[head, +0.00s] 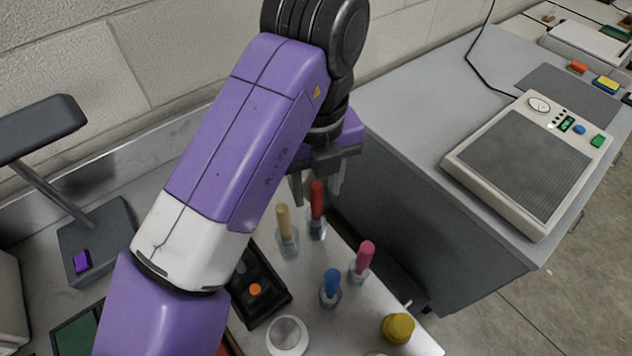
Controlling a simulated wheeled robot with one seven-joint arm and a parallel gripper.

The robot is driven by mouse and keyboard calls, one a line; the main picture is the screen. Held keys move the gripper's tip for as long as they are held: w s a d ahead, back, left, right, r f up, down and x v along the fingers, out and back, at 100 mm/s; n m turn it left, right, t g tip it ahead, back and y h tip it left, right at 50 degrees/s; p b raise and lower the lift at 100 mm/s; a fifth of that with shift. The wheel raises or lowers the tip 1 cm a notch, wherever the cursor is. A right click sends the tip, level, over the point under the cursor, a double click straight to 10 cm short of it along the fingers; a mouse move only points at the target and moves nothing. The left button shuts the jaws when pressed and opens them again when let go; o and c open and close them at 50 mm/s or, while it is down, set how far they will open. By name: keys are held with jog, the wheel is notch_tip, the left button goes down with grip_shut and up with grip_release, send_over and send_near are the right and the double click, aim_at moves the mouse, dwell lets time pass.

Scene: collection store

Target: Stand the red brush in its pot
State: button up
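The red brush (317,198) stands roughly upright with its handle up, its lower end in a small clear pot (317,230) at the back of the light worktop. My gripper (317,192) is right at the brush, pointing down. Its two fingers are apart, one to each side of the red handle in the picture, with gaps visible between handle and fingers. I cannot tell whether the handle is truly between them in depth. The brush's lower end is hard to make out in the pot.
Close by stand clear pots with a tan brush (283,220), a pink brush (366,254) and a blue brush (331,281). A black tray (262,310), a white round pot (288,337) and a yellow-topped jar (398,328) are nearer. A grey cabinet (400,110) stands right.

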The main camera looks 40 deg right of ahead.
notch_tip(320, 180, up, 8)
jog(key=shift+f, duration=0.1)
dwell(0.5)
dwell(0.9)
